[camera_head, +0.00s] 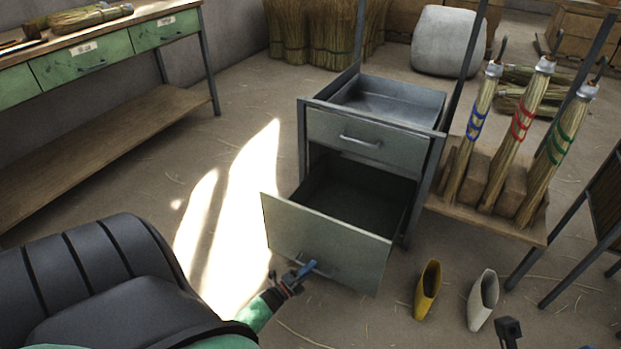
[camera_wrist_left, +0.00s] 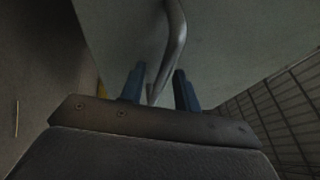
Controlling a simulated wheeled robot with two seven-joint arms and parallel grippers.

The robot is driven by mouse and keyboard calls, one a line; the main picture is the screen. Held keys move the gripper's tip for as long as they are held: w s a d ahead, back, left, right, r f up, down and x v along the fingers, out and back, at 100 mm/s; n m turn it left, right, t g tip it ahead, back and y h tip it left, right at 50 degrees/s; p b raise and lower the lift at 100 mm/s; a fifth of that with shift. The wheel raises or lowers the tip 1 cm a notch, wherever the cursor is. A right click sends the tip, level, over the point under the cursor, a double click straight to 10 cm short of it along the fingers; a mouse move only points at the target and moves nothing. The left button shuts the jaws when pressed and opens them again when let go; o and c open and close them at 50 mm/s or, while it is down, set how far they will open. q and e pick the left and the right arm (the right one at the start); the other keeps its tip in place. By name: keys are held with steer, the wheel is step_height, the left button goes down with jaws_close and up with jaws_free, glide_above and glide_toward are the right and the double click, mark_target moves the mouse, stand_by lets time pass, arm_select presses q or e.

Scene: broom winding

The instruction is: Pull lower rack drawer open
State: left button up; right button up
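The lower rack drawer (camera_head: 325,243) is pulled well out of the grey-green rack cabinet (camera_head: 423,190), and its dark inside shows from above. Its bar handle (camera_head: 318,268) is on the front panel and also shows in the left wrist view (camera_wrist_left: 175,40). My left gripper (camera_head: 306,270) is at this handle. In the left wrist view its two blue fingers (camera_wrist_left: 160,82) stand apart, with the handle bar running between them and some gap left. A small dark part at the bottom right of the head view (camera_head: 508,330) may belong to my right gripper; its fingers cannot be made out.
A yellow holder (camera_head: 427,289) and a white holder (camera_head: 483,299) stand on the floor right of the drawer. Bound brooms (camera_head: 518,130) stand on a side shelf. A workbench (camera_head: 110,115) is at left.

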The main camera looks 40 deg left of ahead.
arm_select(q)
steer(key=p+v, duration=0.1)
steer(key=v, duration=0.6)
steer(key=shift+s, duration=0.2)
steer(key=shift+f, duration=0.1)
